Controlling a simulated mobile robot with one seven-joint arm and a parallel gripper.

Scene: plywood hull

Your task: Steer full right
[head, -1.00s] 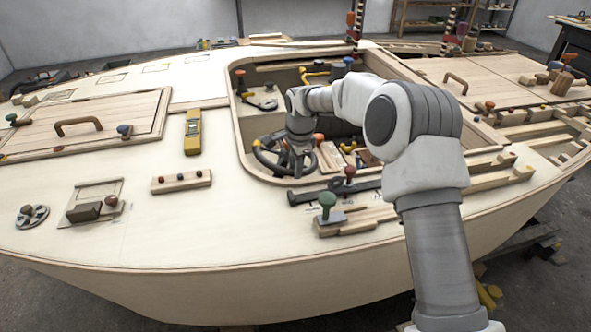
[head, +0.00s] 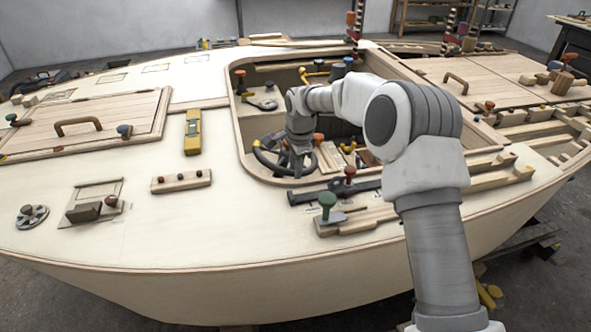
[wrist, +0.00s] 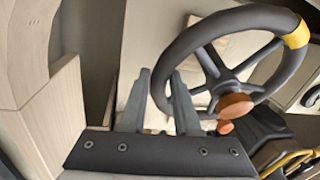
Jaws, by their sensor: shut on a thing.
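The steering wheel (head: 262,161) sits in the cockpit opening, at its near left corner. It has a dark rim, grey spokes, an orange-brown hub and a yellow mark on the rim. In the wrist view the wheel (wrist: 188,46) fills the upper right, with the yellow mark at its upper right and the hub (wrist: 235,106) low in the middle. My gripper (head: 297,170) is at the right side of the wheel in the head view. In the wrist view my gripper (wrist: 162,84) has its two fingers on either side of the rim, shut on it.
The pale cockpit coaming (head: 240,150) rises close around the wheel. A yellow level (head: 193,132) lies on the deck to the left. Loose wooden pieces lie right of the wheel.

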